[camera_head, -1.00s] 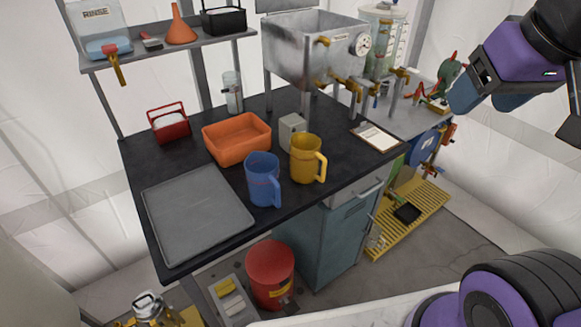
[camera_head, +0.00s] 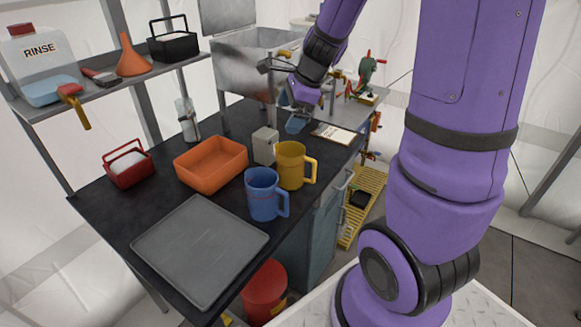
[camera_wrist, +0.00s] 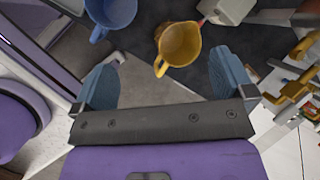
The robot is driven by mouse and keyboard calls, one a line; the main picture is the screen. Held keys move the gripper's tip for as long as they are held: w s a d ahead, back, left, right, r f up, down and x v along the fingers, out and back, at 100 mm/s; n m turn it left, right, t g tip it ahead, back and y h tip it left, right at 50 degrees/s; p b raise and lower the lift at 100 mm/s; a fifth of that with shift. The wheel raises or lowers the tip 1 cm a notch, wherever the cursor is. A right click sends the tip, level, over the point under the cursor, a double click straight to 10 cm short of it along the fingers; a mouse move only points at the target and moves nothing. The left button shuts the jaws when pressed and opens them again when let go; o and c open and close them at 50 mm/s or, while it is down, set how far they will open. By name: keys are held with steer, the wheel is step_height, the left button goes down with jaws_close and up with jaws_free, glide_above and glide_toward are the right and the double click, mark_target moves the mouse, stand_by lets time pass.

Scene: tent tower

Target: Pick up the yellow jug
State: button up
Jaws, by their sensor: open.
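The yellow jug (camera_head: 291,166) stands upright on the dark bench top, its handle to the right in the head view. In the wrist view the yellow jug (camera_wrist: 180,44) shows ahead of and between my fingers, its handle pointing down toward me. The blue jug (camera_head: 263,194) stands in front of it, to its left; it also shows at the top left of the wrist view (camera_wrist: 112,14). My gripper (camera_head: 298,121) is above the bench's right part, behind and apart from the yellow jug. In the wrist view my gripper (camera_wrist: 162,85) is open, with nothing between its blue fingers.
A grey box (camera_head: 265,146) stands close behind the yellow jug. An orange tray (camera_head: 211,164) lies left of it, a flat grey tray (camera_head: 200,250) at the front. A clipboard (camera_head: 334,133) lies near my gripper. A metal tank (camera_head: 245,62) stands at the back.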

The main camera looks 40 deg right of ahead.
mark_target(290, 149)
steer(key=d+f+m, duration=0.1)
steer(key=f+m, duration=0.1)
steer(key=w+d+f+m, duration=0.1)
steer(key=d+f+m, duration=0.1)
steer(key=f, duration=0.1)
steer(key=w+d+f+m, duration=0.1)
steer(key=d+f+m, duration=0.1)
steer(key=shift+w+d+f, duration=0.2)
steer(key=shift+w+f, duration=0.05)
steer(key=shift+f, duration=0.1)
steer(key=shift+m, duration=0.3)
steer(key=shift+d+x, duration=0.15)
steer(key=shift+x, duration=2.5)
steer(key=shift+d+x, duration=0.2)
steer(key=shift+x, duration=2.45)
steer(key=shift+s+f, duration=0.15)
steer(key=c, duration=0.6)
